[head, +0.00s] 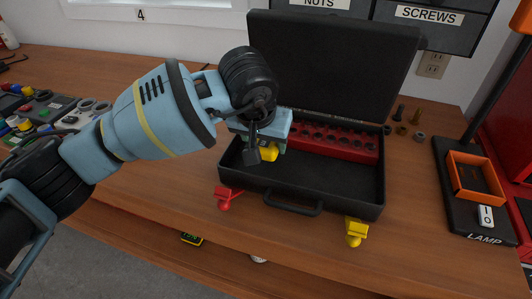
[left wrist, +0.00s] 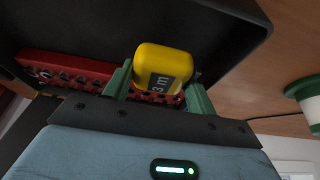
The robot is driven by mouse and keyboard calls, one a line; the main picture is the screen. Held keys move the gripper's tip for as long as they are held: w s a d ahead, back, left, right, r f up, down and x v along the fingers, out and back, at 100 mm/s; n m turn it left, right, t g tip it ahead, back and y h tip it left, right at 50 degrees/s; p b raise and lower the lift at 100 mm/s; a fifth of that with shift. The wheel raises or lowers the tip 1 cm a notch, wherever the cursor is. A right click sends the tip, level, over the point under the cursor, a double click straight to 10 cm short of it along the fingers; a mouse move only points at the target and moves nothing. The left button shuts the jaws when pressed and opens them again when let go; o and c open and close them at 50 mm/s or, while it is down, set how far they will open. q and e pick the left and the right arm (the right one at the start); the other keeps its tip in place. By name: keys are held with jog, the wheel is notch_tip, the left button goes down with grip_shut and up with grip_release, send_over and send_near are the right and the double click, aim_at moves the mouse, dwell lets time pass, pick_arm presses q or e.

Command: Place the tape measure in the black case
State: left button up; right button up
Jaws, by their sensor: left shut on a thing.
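The black case (head: 330,193) stands open on the wooden workbench with its lid raised at the back. My left gripper (head: 262,152) is over the left part of the case. It is shut on the yellow tape measure (head: 270,153), which is partly hidden behind the gripper in the head view. In the left wrist view the tape measure (left wrist: 162,66), marked "3 m", sits between the green fingers of my left gripper (left wrist: 160,84). The case (left wrist: 232,24) shows behind it. I cannot tell whether the tape measure touches the case floor. My right gripper is not in view.
A red holder (head: 335,143) with holes lies along the back inside the case; the case's right part is empty. Red (head: 226,198) and yellow (head: 355,232) items lie in front. A lamp base with an orange tray (head: 475,178) stands right. Several bolts and nuts lie behind it.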

aim_at(265, 155)
pick_arm(q)
jog(key=shift+f, duration=1.8)
jog(key=shift+f, duration=0.2)
jog(key=o, duration=1.1)
jog(key=shift+s+r, duration=0.15)
jog(key=shift+r, duration=0.5)
jog(key=v, duration=1.1)
